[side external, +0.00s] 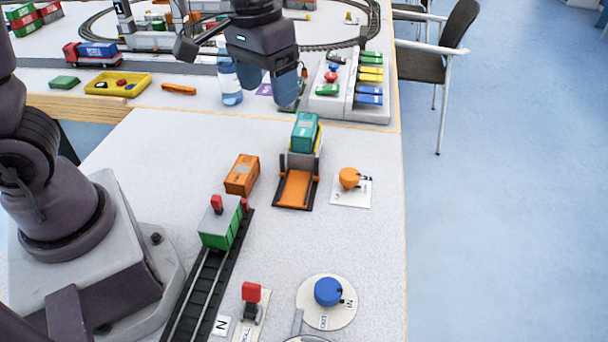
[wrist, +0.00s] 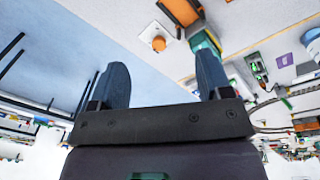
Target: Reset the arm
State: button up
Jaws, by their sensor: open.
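My gripper (side external: 268,88) is raised above the far part of the table in the side view, with its fingers pointing down. In the wrist view its two blue-grey fingers (wrist: 163,78) are spread apart, with nothing between them. A teal container (side external: 305,132) sits on a small loader with an orange ramp (side external: 297,188), in front of my gripper. The teal container also shows beside the right finger in the wrist view (wrist: 206,45). An orange container (side external: 242,175) lies on the table left of the ramp.
A green wagon (side external: 220,226) stands on the track. An orange knob (side external: 349,178), blue knob (side external: 328,292) and red-topped lever (side external: 250,294) stand nearby. A water bottle (side external: 230,85), yellow tray (side external: 118,84) and grey car rack (side external: 345,88) are farther back. The table's right edge borders open floor.

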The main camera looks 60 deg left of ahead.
jog(key=s+a+r+m+t, duration=0.2)
jog(key=s+r+t, duration=0.2)
jog(key=s+r, duration=0.3)
jog(key=s, duration=0.5)
jog(key=shift+s+r+t+y, duration=0.25)
jog(key=shift+s+t+y, duration=0.05)
jog(key=shift+t, duration=0.1)
